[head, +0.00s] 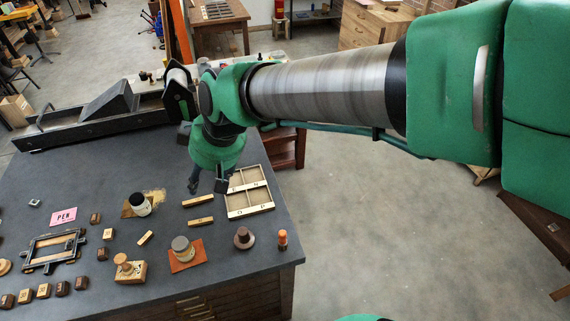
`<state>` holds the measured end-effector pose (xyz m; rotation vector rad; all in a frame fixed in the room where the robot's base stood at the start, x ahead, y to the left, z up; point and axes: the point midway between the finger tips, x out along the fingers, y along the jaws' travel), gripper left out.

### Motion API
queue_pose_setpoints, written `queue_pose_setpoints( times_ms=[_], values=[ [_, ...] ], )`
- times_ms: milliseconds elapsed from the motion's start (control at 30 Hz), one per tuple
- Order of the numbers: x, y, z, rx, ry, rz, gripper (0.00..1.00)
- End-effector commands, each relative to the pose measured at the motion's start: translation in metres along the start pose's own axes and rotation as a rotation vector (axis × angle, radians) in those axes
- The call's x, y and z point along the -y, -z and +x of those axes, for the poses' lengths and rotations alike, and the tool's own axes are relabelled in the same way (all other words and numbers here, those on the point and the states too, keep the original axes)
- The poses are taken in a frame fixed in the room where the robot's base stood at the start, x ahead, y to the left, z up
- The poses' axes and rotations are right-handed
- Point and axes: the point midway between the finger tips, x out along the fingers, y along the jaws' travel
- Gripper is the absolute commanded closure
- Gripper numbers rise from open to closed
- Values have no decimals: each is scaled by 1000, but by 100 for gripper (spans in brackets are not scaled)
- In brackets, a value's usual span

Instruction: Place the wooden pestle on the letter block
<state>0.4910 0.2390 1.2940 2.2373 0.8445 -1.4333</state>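A light wooden piece with a round knob, which looks like the wooden pestle (122,260), stands on a larger tan block, which looks like the letter block (134,275), near the front of the dark table. Whether they touch fully is too small to tell. My gripper (208,187) points down above the table, behind and to the right of them, beside the divided wooden tray. Its two dark fingers are apart, and nothing shows between them.
The divided tray (228,206), wooden bars (199,222), a jar on an orange mat (181,246), a dark brown knob (244,239) and an orange-topped stick (283,240) stand nearby. Several small letter cubes (62,288) and a metal frame (33,261) are left.

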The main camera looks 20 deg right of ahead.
Motion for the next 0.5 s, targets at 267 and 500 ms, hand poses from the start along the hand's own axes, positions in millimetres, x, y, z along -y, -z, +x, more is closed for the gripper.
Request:
queue_pose_setpoints(
  times_ms=[267, 500],
  values=[
    [-56, -98, -94, -27, -146, 275, 51],
    [-73, -183, -145, -46, -268, 496, 51]
  ],
)
